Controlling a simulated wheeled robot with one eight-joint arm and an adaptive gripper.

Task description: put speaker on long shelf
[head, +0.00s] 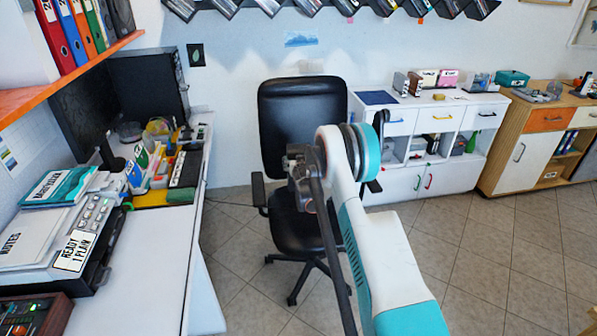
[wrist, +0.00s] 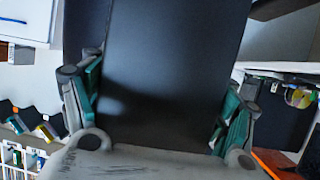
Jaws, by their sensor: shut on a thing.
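A black box-shaped thing, which I take for the speaker (wrist: 175,45), fills the middle of the wrist view. My gripper (wrist: 160,105) has its teal fingers on both sides of it and is shut on it. A long orange shelf (head: 75,68) with binders runs along the left wall. A long dark rack (head: 345,5) of slanted holders crosses the back wall at the top. I cannot tell which of them is the long shelf.
A black office chair (head: 300,115) stands beyond my arm. A cluttered white desk (head: 160,245) is at left with a large black monitor (head: 150,85). A white cabinet (head: 405,182) and a wooden cabinet (head: 515,170) stand at the back right. The tiled floor at right is clear.

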